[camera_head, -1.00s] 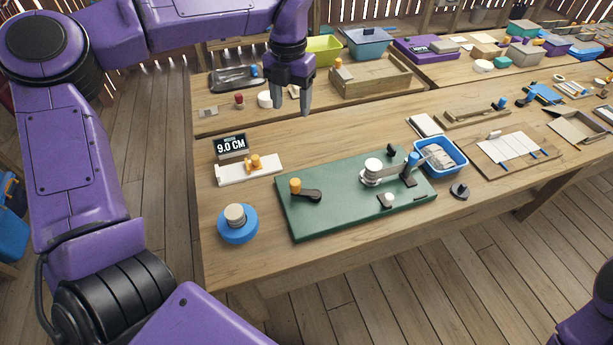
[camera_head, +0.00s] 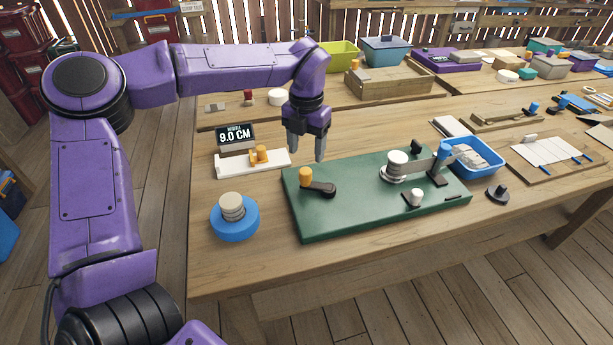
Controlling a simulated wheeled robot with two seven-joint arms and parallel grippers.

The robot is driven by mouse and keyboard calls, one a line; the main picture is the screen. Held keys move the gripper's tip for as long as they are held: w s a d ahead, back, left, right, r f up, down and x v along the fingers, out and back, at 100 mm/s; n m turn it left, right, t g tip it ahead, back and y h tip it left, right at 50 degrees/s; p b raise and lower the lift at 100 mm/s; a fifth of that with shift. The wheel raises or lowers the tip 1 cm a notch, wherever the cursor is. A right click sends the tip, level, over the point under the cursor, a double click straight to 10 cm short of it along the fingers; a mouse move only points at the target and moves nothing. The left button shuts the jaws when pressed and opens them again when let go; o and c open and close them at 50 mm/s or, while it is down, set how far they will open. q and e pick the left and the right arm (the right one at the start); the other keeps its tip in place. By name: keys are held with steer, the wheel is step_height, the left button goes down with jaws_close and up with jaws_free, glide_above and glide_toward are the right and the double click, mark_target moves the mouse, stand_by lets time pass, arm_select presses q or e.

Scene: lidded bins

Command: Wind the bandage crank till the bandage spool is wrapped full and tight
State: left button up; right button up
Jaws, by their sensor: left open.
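A green board (camera_head: 350,212) lies on the wooden table. At its left end is the crank, a dark arm with an orange knob (camera_head: 306,175). A white spool (camera_head: 397,163) stands farther right on the board, with a grey strip running from it to a blue-topped post (camera_head: 442,158). How full or tight the spool is wrapped I cannot tell. My left gripper (camera_head: 306,152) points down, open and empty, above the board's back left edge, behind and a little above the orange knob. It appears apart from the crank. My right gripper is not in view.
A blue disc with a coiled roll (camera_head: 234,219) sits front left. A blue bin (camera_head: 473,158) stands right. The table's front strip is clear.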

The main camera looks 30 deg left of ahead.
mark_target(306, 169)
arm_select(q)
step_height(306, 169, down, 8)
steer(key=shift+r, duration=0.25)
jaws_close()
